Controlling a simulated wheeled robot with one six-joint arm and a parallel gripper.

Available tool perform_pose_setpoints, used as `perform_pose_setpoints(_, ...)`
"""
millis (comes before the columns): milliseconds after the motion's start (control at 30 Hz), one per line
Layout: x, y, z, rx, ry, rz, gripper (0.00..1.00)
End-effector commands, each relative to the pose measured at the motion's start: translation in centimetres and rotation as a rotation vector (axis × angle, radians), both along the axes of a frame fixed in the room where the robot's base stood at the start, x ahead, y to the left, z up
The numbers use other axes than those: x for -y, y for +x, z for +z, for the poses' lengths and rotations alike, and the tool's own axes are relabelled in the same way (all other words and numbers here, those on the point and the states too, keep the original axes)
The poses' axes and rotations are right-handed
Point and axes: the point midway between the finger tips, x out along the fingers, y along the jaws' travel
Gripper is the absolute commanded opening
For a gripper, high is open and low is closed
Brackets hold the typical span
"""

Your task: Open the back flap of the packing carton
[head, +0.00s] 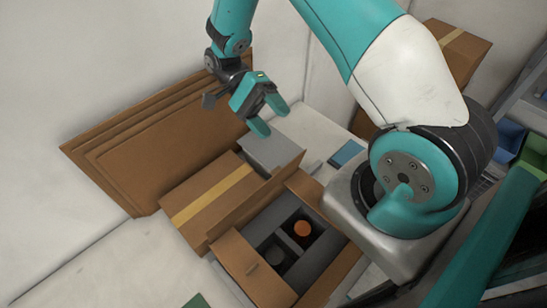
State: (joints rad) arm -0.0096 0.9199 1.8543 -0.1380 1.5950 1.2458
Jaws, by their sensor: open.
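The packing carton (330,282) stands open at the bottom centre of the head view. Inside is a dark grey divided insert with an orange round part (302,228) and a dark round part. A flap with a small slot (250,268) lies outward at its near-left side. A long brown panel (262,200) rises along the carton's far side, against a taped box; I cannot tell whether it is the back flap or that box's wall. My gripper (269,117) is open and empty, above and behind the carton, over a grey box, apart from the panel.
The closed box with yellow tape (205,196) sits behind the carton, and the grey box (272,153) stands beside it. Flat brown boards (150,150) lean on the wall. A blue item (347,153) lies at right. White surface (110,265) is free at lower left.

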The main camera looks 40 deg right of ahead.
Motion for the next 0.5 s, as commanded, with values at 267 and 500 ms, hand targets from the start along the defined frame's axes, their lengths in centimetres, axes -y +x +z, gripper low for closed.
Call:
perform_pose_setpoints(267, -0.06, -0.82, -1.00, 0.716, 0.567, 0.442, 0.64)
perform_pose_setpoints(500, 0.69, -0.74, -0.27, 1.020, 0.722, 0.915, 0.64)
